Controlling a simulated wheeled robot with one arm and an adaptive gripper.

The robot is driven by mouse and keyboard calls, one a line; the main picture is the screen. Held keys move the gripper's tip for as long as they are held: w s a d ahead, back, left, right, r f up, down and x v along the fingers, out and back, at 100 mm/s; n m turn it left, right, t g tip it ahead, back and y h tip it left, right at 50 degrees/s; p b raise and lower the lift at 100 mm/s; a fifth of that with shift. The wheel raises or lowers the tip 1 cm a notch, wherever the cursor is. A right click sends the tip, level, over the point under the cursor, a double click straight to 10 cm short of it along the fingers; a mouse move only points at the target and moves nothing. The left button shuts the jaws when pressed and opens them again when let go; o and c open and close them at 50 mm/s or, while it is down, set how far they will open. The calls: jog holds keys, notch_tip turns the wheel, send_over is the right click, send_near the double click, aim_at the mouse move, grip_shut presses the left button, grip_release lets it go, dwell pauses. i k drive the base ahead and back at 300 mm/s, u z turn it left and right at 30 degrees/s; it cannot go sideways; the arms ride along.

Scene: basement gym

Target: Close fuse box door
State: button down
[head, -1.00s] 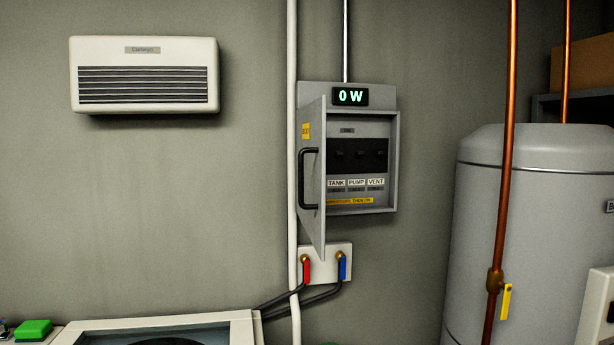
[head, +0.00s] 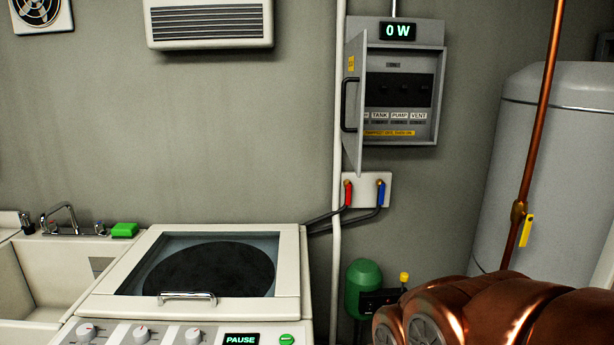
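The grey fuse box (head: 440,90) is on the wall, right of centre, under a display reading 0 W. Its door (head: 353,105) is hinged on the left and stands open, swung out toward me, with a black handle (head: 346,104) on it. Inside are dark switches above labels, of which TANK, PUMP and VENT can be read, and a yellow strip. A copper-coloured part of my arm (head: 490,310) shows at the lower right, well below and in front of the box. My gripper's fingers are not visible.
A washing machine (head: 215,315) with a PAUSE display stands below left of the box, beside a sink (head: 50,270). A red and a blue valve (head: 380,193) sit under the box. A copper pipe (head: 540,120) and grey tank (head: 565,160) are on the right. A green pump (head: 363,285) is below.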

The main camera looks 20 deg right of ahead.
aim_at(353, 87)
jog(key=k, duration=0.25)
jog(key=u, duration=1.35)
jog(key=i, duration=1.05)
jog(key=z, duration=0.65)
